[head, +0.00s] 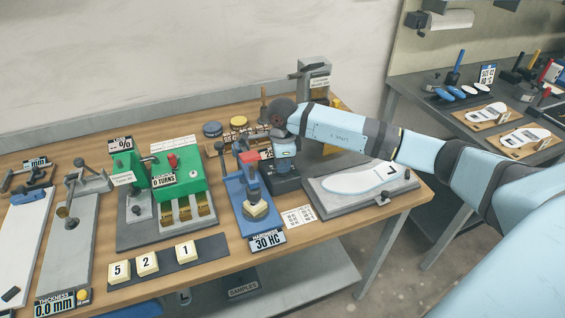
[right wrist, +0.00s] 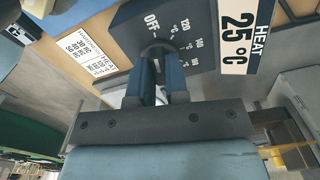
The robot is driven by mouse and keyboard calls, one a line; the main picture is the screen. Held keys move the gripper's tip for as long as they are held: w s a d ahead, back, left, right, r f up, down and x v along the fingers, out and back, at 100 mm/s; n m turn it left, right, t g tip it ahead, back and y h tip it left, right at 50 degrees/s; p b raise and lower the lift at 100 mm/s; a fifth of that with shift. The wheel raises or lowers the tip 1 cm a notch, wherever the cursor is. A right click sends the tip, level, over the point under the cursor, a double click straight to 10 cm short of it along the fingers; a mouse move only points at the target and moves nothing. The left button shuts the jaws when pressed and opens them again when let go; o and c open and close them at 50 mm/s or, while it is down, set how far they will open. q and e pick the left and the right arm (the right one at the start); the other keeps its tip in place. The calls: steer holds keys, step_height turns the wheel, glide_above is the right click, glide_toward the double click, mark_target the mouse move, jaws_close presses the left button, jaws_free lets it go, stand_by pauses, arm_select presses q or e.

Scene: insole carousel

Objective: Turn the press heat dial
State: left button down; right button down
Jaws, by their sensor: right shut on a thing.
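The heat dial (right wrist: 157,47) is a dark round knob on a dark control box (right wrist: 188,22) in the right wrist view. The box face is marked OFF, 120, 140 and a further, partly hidden value. A white display (right wrist: 243,35) beside it reads HEAT 25 °C. My right gripper (right wrist: 160,75) is shut on the dial, with a blue-grey finger on each side; the fingers hide part of the knob. In the head view my right gripper (head: 286,167) points down onto the dark box (head: 286,188), and the dial is hidden there. My left gripper is not in view.
A blue hardness tester (head: 241,200) stands just left of the box, its sign reading 30 HC. A grey plate with a pale insole (head: 362,179) lies to the right. A green machine (head: 180,175) stands further left. A printed card (head: 299,216) lies in front.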

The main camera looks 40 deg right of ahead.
steer(key=m, duration=0.2)
steer(key=shift+m, duration=0.4)
steer(key=shift+m+b, duration=0.3)
steer(key=shift+m, duration=2)
steer(key=c, duration=1.1)
jaws_free()
step_height(320, 180, up, 14)
steer(key=shift+f+b, duration=0.1)
steer(key=shift+b, duration=0.25)
